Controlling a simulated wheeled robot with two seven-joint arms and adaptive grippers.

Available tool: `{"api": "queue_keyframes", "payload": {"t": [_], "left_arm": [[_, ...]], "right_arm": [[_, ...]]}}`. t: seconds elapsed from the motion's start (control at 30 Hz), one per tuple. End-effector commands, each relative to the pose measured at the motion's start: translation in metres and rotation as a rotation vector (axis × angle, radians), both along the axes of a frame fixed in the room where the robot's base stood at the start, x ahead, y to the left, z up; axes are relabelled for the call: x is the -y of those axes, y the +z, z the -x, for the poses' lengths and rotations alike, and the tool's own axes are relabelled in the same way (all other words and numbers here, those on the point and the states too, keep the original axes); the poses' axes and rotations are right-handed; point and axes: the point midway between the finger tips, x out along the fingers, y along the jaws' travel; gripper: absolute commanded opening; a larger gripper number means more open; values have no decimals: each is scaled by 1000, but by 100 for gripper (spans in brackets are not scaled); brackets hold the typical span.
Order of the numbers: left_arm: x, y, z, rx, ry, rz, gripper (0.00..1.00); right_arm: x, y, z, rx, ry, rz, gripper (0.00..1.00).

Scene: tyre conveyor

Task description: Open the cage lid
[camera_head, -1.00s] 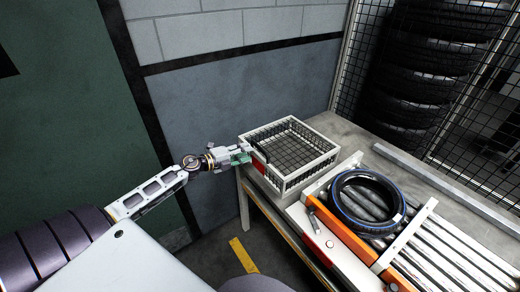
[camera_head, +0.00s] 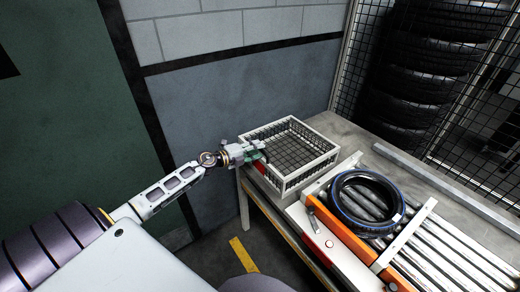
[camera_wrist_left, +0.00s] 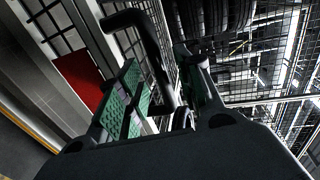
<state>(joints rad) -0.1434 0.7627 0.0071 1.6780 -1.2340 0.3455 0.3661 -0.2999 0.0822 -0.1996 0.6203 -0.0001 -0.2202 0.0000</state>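The cage (camera_head: 318,165) is a white-framed wire box with dark mesh, standing on the table's back left corner. I cannot tell its lid apart from the mesh in the head view. A black bent handle (camera_wrist_left: 152,45) shows in the left wrist view, beside a red plate (camera_wrist_left: 80,82) on the cage's front. My left gripper (camera_head: 258,153) is at the cage's front left edge. In the left wrist view, its green-padded fingers (camera_wrist_left: 170,88) stand apart, with the handle between them. I see no clear grip on the handle. My right gripper is out of view.
A tyre (camera_head: 367,203) lies on the roller conveyor (camera_head: 440,250) right of the cage. An orange rail (camera_head: 345,238) edges the conveyor. The grey table (camera_head: 352,137) has free room behind it. A wall stands behind and a mesh fence with stacked tyres (camera_head: 410,75) at the back right.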

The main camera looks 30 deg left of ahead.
Motion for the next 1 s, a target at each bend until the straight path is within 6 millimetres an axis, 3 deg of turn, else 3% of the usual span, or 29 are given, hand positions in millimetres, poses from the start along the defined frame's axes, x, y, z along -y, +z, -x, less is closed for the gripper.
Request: {"api": "queue_keyframes", "payload": {"t": [0.4,0.83,1.0], "left_arm": [[8,-4,-19,0,0,1,35],[9,-5,-22,0,0,0,35],[9,-5,-22,0,0,0,15]], "right_arm": [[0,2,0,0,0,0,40],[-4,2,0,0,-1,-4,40],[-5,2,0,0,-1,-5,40]]}}
